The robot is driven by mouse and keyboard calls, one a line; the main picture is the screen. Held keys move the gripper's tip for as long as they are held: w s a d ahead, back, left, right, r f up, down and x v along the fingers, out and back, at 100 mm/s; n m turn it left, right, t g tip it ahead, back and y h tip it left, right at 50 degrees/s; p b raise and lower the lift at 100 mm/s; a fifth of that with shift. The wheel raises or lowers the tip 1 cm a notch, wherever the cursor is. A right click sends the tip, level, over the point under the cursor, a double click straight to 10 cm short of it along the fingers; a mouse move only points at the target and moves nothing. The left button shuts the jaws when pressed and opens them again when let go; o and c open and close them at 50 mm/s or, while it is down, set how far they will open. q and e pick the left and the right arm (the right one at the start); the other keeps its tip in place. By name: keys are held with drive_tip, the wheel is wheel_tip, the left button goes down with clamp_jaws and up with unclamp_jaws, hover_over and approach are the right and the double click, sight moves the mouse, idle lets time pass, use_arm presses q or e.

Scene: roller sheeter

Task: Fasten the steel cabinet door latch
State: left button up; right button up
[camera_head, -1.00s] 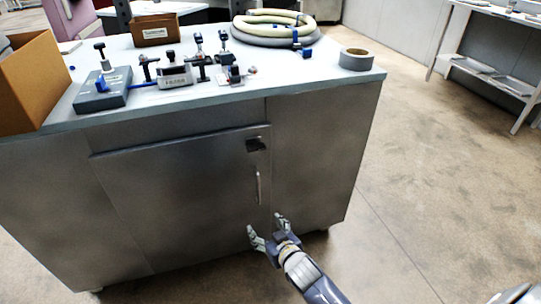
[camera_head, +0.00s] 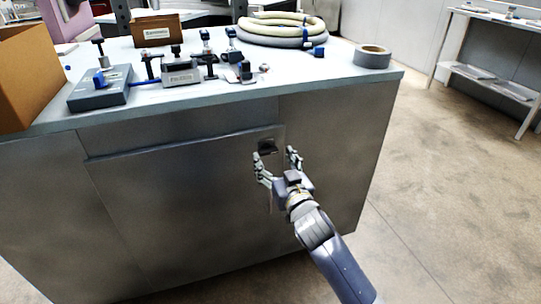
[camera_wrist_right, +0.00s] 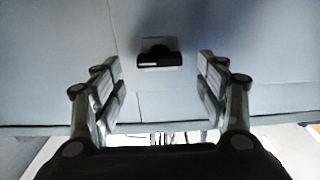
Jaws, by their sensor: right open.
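The steel cabinet (camera_head: 180,215) stands in front of me, with its door (camera_head: 150,190) lying flat in the front face. A small dark latch (camera_head: 267,146) sits near the door's top right corner. In the right wrist view the latch (camera_wrist_right: 160,56) is ahead, centred between the fingers and apart from them. My right gripper (camera_head: 277,155) is open and empty just in front of the latch; it also shows in the right wrist view (camera_wrist_right: 158,85). The door's vertical handle is hidden behind my right gripper and arm. My left gripper is not in view.
The cabinet top (camera_head: 310,72) carries a cardboard box (camera_head: 30,80), several small clamp-like devices, a coiled hose (camera_head: 280,32) and a grey tape roll (camera_head: 372,57). Free floor (camera_head: 450,190) lies to the right, with a shelved table (camera_head: 490,60) beyond.

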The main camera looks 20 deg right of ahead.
sight(270, 152)
drive_tip(key=shift+w, duration=1.9)
drive_tip(key=shift+c, duration=0.3)
drive_tip(key=c, duration=1)
